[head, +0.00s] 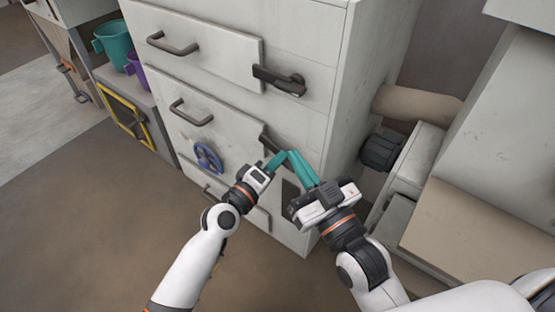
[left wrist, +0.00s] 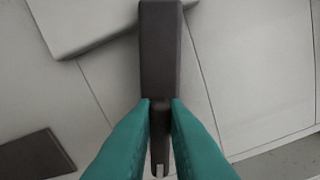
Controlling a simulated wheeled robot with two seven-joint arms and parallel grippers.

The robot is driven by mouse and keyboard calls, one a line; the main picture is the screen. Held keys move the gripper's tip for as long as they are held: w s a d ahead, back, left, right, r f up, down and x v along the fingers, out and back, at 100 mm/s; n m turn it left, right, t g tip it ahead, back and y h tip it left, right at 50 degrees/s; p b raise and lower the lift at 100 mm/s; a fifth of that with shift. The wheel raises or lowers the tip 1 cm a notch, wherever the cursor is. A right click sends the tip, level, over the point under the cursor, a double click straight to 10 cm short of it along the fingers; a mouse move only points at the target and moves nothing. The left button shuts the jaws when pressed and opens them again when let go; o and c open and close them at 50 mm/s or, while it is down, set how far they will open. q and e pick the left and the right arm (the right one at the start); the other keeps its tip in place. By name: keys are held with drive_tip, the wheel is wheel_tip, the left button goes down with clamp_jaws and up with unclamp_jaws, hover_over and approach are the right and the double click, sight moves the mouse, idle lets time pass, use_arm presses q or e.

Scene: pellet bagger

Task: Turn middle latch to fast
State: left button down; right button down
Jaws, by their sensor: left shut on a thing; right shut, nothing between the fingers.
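The middle latch (head: 270,142) is a dark bar on the right side of the cabinet's middle drawer, partly hidden by my grippers. In the left wrist view the dark latch (left wrist: 160,45) runs up the picture between the teal fingers. My left gripper (head: 279,159) is shut on this latch; its fingers also show in the left wrist view (left wrist: 160,112). My right gripper (head: 298,162) is shut and empty, its teal fingers close beside the left ones, in front of the cabinet. Any fast marking is not readable.
The top drawer (head: 205,45) has its own dark latch (head: 280,80), lying roughly level. A blue handwheel (head: 208,157) sits left of my left gripper. Teal (head: 114,42) and purple (head: 136,72) containers stand at left. Machinery (head: 415,160) crowds the right; floor (head: 90,210) is open at lower left.

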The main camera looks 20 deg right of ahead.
use_arm(q)
drive_tip(key=shift+f+n, duration=0.2)
drive_tip(key=shift+n, duration=0.8)
drive_tip(key=shift+f+n, duration=0.15)
drive_tip(key=shift+n, duration=0.85)
use_arm(e)
drive_tip(key=shift+f, duration=0.25)
drive_tip(key=shift+f+g, duration=0.1)
drive_tip(key=shift+g, duration=0.2)
use_arm(q)
drive_tip(key=c, duration=1.4)
unclamp_jaws()
drive_tip(key=shift+a, duration=0.1)
drive_tip(key=shift+c, duration=0.2)
